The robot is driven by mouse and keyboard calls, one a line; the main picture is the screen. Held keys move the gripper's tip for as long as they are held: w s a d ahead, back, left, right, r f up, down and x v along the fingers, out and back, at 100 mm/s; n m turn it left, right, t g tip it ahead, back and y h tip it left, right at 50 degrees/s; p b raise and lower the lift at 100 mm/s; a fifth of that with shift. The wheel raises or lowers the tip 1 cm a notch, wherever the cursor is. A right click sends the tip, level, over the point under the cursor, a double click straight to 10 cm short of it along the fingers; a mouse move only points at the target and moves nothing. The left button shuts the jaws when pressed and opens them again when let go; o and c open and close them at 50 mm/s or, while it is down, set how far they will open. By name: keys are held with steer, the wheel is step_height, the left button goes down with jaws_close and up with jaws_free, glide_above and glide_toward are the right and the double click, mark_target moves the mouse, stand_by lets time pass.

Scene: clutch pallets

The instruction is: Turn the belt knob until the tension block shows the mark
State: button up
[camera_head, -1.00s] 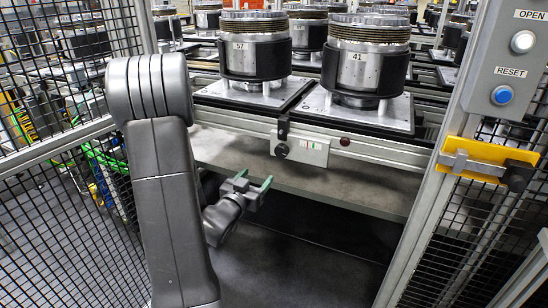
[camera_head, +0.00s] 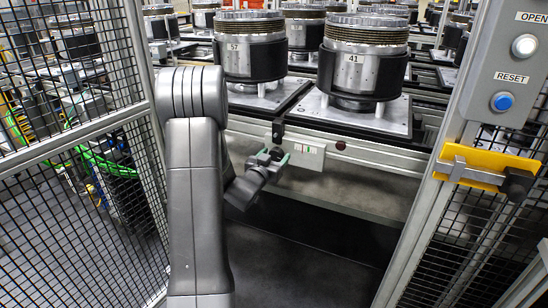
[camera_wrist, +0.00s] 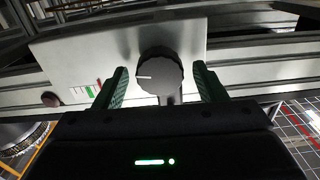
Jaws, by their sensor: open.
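The belt knob (camera_wrist: 160,76) is a dark ribbed dial with a white line, which points left in the wrist view. It is mounted on a pale metal plate (camera_wrist: 125,47). A small scale window (camera_wrist: 88,90) with green and red marks sits left of the knob there; in the head view the scale (camera_head: 310,150) is to its right. I cannot tell exactly how the marks line up. My gripper (camera_wrist: 161,86) is open, with one green finger on each side of the knob and a gap visible on both sides. In the head view my gripper (camera_head: 273,157) is at the plate's left end.
The plate is fixed to the conveyor's front rail (camera_head: 370,160). Pallets with clutch drums 57 (camera_head: 247,58) and 41 (camera_head: 356,70) stand above and behind. A dark red button (camera_head: 341,145) is on the rail. Mesh fence and a post with buttons flank the opening.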

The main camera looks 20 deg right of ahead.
steer(key=shift+c, duration=0.3)
steer(key=c, duration=0.9)
steer(key=shift+c, duration=0.2)
steer(key=shift+f+m+b, duration=0.2)
steer(key=shift+m+b, duration=0.1)
steer(key=shift+b, duration=0.3)
